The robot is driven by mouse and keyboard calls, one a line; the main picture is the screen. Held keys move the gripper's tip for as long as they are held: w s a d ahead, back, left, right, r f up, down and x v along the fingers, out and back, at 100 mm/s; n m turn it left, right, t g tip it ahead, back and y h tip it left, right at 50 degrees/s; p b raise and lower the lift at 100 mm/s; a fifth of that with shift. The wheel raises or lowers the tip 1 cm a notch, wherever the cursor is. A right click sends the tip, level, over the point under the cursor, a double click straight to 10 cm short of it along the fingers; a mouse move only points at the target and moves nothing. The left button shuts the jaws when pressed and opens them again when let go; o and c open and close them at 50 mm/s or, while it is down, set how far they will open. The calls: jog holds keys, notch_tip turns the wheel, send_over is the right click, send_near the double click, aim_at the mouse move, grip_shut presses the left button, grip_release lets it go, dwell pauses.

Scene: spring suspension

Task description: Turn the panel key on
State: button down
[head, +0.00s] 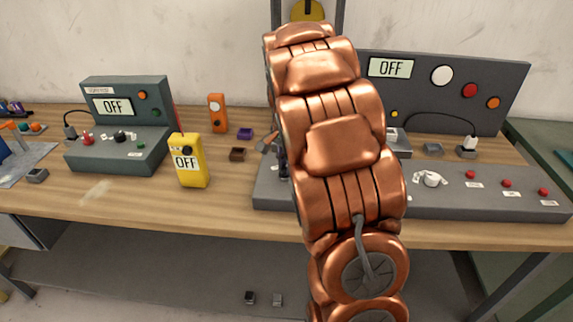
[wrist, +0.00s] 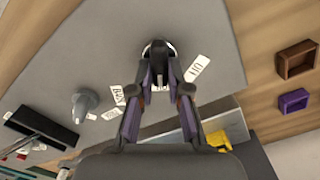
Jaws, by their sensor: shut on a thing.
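The grey control panel (head: 480,205) stands on the bench at the right, and its upright back shows a display (head: 390,68) reading OFF. In the wrist view, my gripper (wrist: 158,84) is shut on the dark panel key (wrist: 158,55), a narrow grip over a round base on the panel top (wrist: 60,45). Small white labels lie around it; one at the right (wrist: 197,68) and one at the left (wrist: 117,95) are rotated and hard to read. In the head view my copper arm hides the key and the gripper.
A pale knob (head: 431,179) and several red buttons sit right of my arm. A smaller grey console (head: 118,150) and a yellow box (head: 188,162), both reading OFF, stand at the left. Brown (head: 237,154) and purple (head: 245,134) trays lie left of the panel.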

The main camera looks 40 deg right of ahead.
jog(key=c, duration=1.1)
grip_release()
jog(key=shift+r, duration=0.15)
jog(key=shift+r, duration=5.85)
jog(key=s+a+f+n+p, duration=0.1)
jog(key=s+a+n, duration=0.6)
jog(key=s+a, duration=0.65)
jog(key=s+a+f+n, duration=0.2)
jog(key=s, duration=0.3)
jog(key=s+a+f+n+g, duration=0.1)
jog(key=s+a+f+n, duration=0.1)
jog(key=s, duration=0.4)
jog(key=s+a+f+n+p, duration=0.1)
jog(key=s+a+f+n, duration=0.1)
jog(key=s, duration=0.4)
jog(key=shift+a+f+n+g, duration=0.2)
jog(key=shift+a+n, duration=0.15)
jog(key=shift+a, duration=0.2)
jog(key=shift+a+f+n+g, duration=0.2)
jog(key=shift+a+n, duration=0.15)
jog(key=shift+a, duration=0.2)
